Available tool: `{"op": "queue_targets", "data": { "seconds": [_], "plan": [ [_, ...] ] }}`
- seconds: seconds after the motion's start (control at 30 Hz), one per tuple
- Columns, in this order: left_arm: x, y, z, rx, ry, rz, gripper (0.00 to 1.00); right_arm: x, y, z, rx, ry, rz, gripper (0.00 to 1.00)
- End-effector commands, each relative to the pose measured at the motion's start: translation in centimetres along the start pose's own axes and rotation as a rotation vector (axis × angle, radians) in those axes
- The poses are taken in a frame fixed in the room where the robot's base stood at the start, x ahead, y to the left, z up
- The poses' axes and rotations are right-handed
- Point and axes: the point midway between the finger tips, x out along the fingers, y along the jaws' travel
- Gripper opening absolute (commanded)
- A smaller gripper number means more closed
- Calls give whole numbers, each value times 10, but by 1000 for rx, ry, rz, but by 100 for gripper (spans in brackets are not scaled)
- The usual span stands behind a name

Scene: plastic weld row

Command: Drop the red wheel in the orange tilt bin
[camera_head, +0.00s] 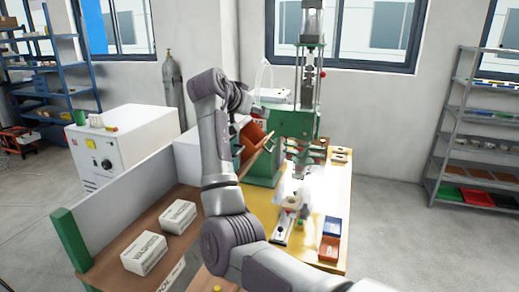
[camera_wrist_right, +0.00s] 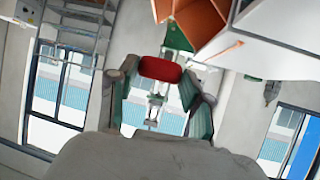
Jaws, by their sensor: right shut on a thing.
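The red wheel (camera_wrist_right: 161,69) shows edge-on in the right wrist view, between the fingertips of my right gripper (camera_wrist_right: 159,75). That gripper is shut on it. In the head view my right gripper (camera_head: 241,102) is partly hidden at the end of my bent arm, and I cannot make out the wheel there. The orange tilt bin (camera_head: 254,134) stands tilted just below and right of the gripper, partly behind my arm. It also shows at the top of the wrist view (camera_wrist_right: 202,22), close to the wheel but apart from it. My left gripper is not in view.
A green press (camera_head: 293,122) stands right of the bin. The yellow worktable (camera_head: 335,200) carries a blue bin (camera_head: 331,226) and an orange bin (camera_head: 329,248) at its front right. White boxes (camera_head: 144,253) lie on the brown surface at left. Open floor lies to the right.

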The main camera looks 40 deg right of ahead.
Motion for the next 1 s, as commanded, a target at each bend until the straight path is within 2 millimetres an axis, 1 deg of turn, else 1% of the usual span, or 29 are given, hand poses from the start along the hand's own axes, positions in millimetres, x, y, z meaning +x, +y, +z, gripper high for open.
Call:
{"op": "queue_targets", "data": {
  "seconds": [0.3,0.7,0.93,0.97,1.0],
  "plan": [
    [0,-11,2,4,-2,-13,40,1,0,0,0,0,0,18],
    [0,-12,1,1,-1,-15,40,14,0,0,0,0,0,18],
    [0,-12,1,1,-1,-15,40,14,0,0,0,0,0,18],
    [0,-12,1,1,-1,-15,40,14,0,0,0,0,0,51],
    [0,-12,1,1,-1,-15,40,14,0,0,0,0,0,58]
  ]
}}
